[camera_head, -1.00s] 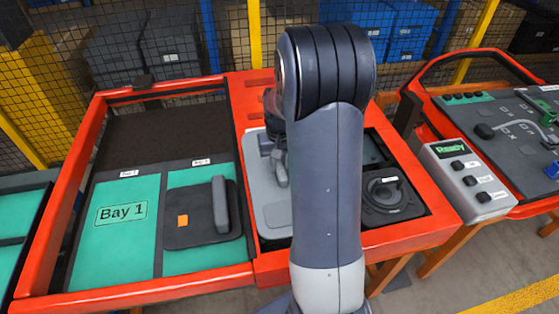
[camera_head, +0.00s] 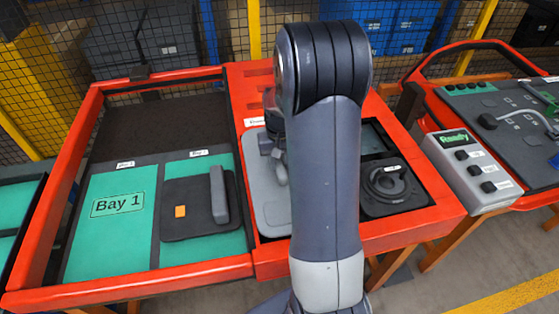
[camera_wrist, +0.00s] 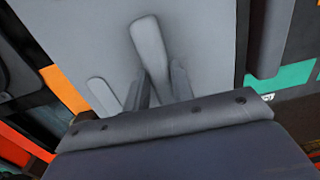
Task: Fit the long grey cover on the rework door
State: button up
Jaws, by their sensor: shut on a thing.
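In the wrist view my gripper (camera_wrist: 160,88) is shut on the upright grey handle (camera_wrist: 149,45) of a light grey panel (camera_wrist: 85,30), which looks like the long grey cover. A second, shorter grey bar (camera_wrist: 105,97) shows on the panel beside my fingers. In the head view a light grey panel (camera_head: 268,205) shows at the red table's middle section, partly behind my arm. My fingers are mostly hidden there. I cannot tell whether the panel is raised or resting. Which thing is the rework door is not clear; a dark door-like panel (camera_head: 530,140) lies on the right table.
The red table (camera_head: 200,274) has a teal bay marked Bay 1 (camera_head: 112,238). A dark square plate (camera_head: 183,229) with a grey bar and orange patch lies beside it. A dark round-knob unit (camera_head: 390,205) sits right of my arm. A grey button box (camera_head: 470,190) reads Ready.

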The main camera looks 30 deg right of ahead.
grip_shut()
jog(key=shift+f, duration=0.2)
jog(key=shift+f+b, duration=0.65)
jog(key=o, duration=0.7)
grip_release()
notch_tip(320, 180, up, 11)
jog(key=shift+f, duration=0.1)
